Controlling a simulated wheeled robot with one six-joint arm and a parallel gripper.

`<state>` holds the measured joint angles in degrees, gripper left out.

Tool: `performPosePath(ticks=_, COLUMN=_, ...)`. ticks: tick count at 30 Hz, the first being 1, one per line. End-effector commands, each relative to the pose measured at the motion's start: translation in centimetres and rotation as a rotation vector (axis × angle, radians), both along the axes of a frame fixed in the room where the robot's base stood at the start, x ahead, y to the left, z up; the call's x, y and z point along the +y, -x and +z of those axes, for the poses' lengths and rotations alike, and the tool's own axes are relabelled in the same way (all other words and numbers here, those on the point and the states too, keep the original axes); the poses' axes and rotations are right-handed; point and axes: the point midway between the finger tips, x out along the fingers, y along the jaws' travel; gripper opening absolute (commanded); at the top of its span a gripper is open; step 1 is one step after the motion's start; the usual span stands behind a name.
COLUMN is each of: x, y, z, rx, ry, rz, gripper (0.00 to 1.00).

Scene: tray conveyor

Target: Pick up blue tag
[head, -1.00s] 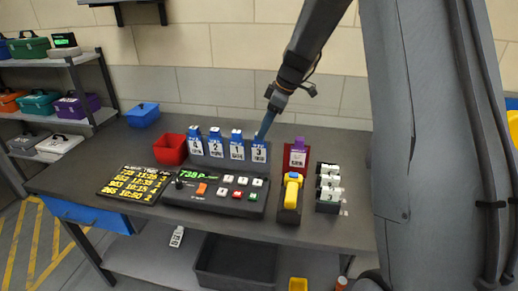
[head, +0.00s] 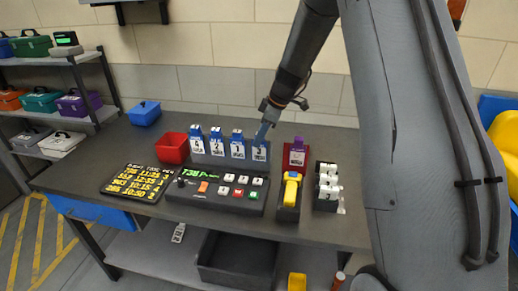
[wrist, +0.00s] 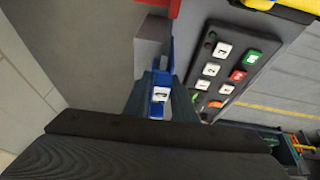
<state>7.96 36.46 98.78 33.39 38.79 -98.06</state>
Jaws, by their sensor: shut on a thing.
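Several blue tags with white number labels stand in a row on a grey rack (head: 224,160) in the head view. My gripper (head: 266,131) is at the right end of the row, coming down from above and tilted. It is shut on the top of the rightmost blue tag (head: 259,153), whose label seems to read 3. That tag still stands in line with the others at the rack. In the wrist view, the blue tag (wrist: 161,95) shows between the fingers of my gripper (wrist: 162,92), with a small white label facing up. Its lower part is partly hidden.
A dark button console (head: 216,191) lies in front of the rack. A red stand (head: 294,174) with a purple tag and a yellow handheld device is close on the right. A red bin (head: 172,148) is on the left, and a black schedule board (head: 138,184) lies front left.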

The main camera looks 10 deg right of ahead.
Motion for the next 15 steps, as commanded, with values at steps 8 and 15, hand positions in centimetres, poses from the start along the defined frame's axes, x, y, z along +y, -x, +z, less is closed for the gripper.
performPosePath(ticks=8, x=0.0, y=0.0, z=0.3, rx=-0.002, ry=0.001, rz=0.0, gripper=0.01)
performPosePath(ticks=15, x=0.0, y=0.0, z=2.2, rx=-0.004, ry=0.001, rz=0.0, gripper=0.01)
